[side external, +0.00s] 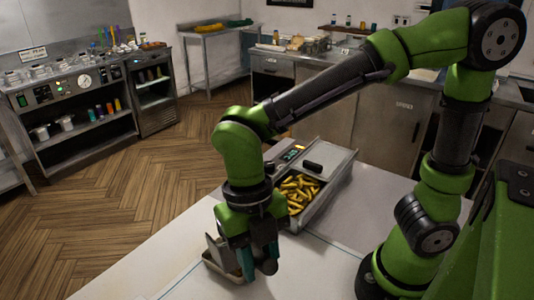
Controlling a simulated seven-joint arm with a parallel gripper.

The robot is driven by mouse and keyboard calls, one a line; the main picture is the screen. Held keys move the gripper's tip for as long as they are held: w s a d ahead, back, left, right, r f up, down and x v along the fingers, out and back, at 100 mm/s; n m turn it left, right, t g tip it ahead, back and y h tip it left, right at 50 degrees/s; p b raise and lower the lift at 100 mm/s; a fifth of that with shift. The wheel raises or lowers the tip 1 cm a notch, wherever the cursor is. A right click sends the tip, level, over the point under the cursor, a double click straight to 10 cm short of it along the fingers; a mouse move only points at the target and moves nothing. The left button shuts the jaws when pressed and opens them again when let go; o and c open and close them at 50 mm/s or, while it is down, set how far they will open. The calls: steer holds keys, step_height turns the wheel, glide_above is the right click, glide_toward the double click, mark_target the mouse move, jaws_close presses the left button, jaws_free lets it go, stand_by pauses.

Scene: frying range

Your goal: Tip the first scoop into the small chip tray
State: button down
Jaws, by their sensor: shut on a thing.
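My gripper (258,264) points down low over the front of the white counter. It is shut on the scoop (217,249), a grey metal piece tilted steeply at the left of the fingers. The fingers hide the grip and much of the scoop. The small chip tray (222,271), a shallow pale metal tray, sits on the counter just below the scoop. My gripper covers its right side, and I cannot tell whether chips lie in it. Yellow chips (298,192) fill an open well of the metal fry station (322,203) behind my gripper.
The fry station has a lidded section (328,160) and a small lit display (292,153) at its back. The white counter (165,262) is clear at the left front. Shelves with equipment (75,95) stand far off across the wooden floor.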

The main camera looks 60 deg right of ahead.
steer(key=s+a+f+t+h, duration=0.2)
steer(key=s+f+t, duration=0.2)
steer(key=f+t, duration=0.1)
steer(key=shift+s+f+t+h, duration=0.25)
steer(key=shift+t+h, duration=0.05)
stand_by(0.6)
